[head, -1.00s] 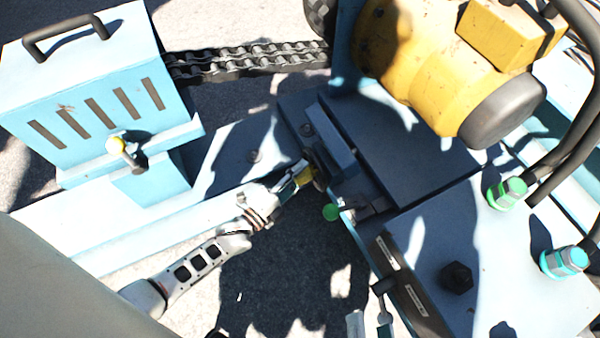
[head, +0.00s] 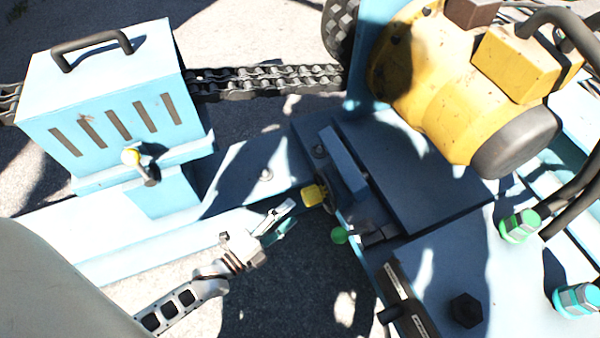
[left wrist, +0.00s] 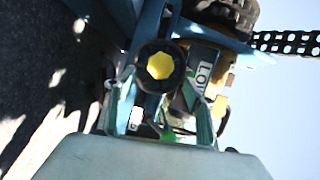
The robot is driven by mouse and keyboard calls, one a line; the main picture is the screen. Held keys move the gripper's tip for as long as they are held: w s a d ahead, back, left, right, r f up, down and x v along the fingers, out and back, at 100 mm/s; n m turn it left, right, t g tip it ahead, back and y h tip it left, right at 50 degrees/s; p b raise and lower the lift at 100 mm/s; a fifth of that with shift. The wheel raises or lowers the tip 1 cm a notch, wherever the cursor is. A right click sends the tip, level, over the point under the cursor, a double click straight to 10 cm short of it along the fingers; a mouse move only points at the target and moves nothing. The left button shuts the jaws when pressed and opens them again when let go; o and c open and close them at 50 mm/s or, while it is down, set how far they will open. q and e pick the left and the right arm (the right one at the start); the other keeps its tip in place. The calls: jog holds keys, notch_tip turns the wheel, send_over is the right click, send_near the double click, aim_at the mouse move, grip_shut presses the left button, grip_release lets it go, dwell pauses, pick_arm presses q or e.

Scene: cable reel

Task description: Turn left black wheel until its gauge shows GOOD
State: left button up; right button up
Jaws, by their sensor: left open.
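The black wheel with a yellow hub (head: 314,195) sits on the side of the blue frame in the head view. Its round black rim and yellow hub show face-on in the left wrist view (left wrist: 160,66). My left gripper (head: 285,215) is open and empty, a little left of and below the wheel, apart from it. In the left wrist view its two fingers (left wrist: 163,105) stand either side of and below the wheel's outline. A white label (left wrist: 203,72) beside the wheel shows letters like "LO", the rest hidden. My right gripper is not in view.
A yellow motor (head: 430,85) sits above the blue frame (head: 420,165). A green knob (head: 339,236) is just below the wheel. A light blue box with a handle (head: 110,110) and a chain (head: 270,80) are at left. Open ground lies under my left arm.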

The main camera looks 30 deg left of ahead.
pick_arm(q)
jog(key=shift+v, duration=1.45)
